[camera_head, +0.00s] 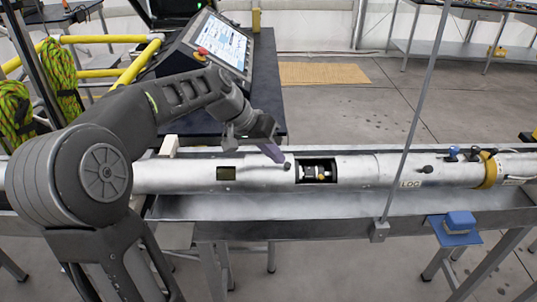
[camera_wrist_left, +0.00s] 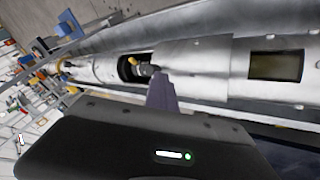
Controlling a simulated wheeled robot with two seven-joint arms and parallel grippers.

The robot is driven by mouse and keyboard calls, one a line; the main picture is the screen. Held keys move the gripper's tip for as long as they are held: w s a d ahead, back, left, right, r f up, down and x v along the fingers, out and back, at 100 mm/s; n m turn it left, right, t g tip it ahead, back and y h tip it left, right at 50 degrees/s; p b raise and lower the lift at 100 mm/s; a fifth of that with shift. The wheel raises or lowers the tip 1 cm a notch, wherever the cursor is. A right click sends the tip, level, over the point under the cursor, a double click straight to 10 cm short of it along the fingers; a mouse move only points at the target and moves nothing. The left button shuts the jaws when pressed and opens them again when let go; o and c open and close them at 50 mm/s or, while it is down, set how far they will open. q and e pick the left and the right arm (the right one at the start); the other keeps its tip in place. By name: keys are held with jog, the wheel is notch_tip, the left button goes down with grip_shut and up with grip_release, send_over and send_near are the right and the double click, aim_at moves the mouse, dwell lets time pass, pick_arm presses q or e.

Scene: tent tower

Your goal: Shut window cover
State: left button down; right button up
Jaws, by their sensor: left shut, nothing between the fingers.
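A long silver tube (camera_head: 240,172) lies level across the bench. Its window (camera_head: 317,171) is open, a dark rectangle with metal and brass parts inside; the wrist view also shows this window (camera_wrist_left: 128,68). A small dark knob (camera_head: 288,166) stands just left of the window, seemingly on the cover, whose edges I cannot make out. My left gripper (camera_head: 274,152) is shut and empty, with its purple-grey fingers slanting down to the knob's left side. In the left wrist view the fingers (camera_wrist_left: 162,92) point at the tube near the window; contact with the knob cannot be told. My right gripper is out of view.
A smaller dark rectangle (camera_head: 226,173) sits further left on the tube. A thin upright pole (camera_head: 412,110) stands in front of the tube on the right. A tilted screen (camera_head: 215,45) stands behind my arm.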

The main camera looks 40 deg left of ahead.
pick_arm(q)
jog(key=w+d, duration=0.2)
jog(key=d, duration=0.1)
jog(key=w+d, duration=0.2)
jog(key=d, duration=0.1)
jog(key=w+d+p, duration=0.1)
jog(key=w+d, duration=0.2)
jog(key=shift+d, duration=0.3)
jog(key=shift+w+r, duration=0.1)
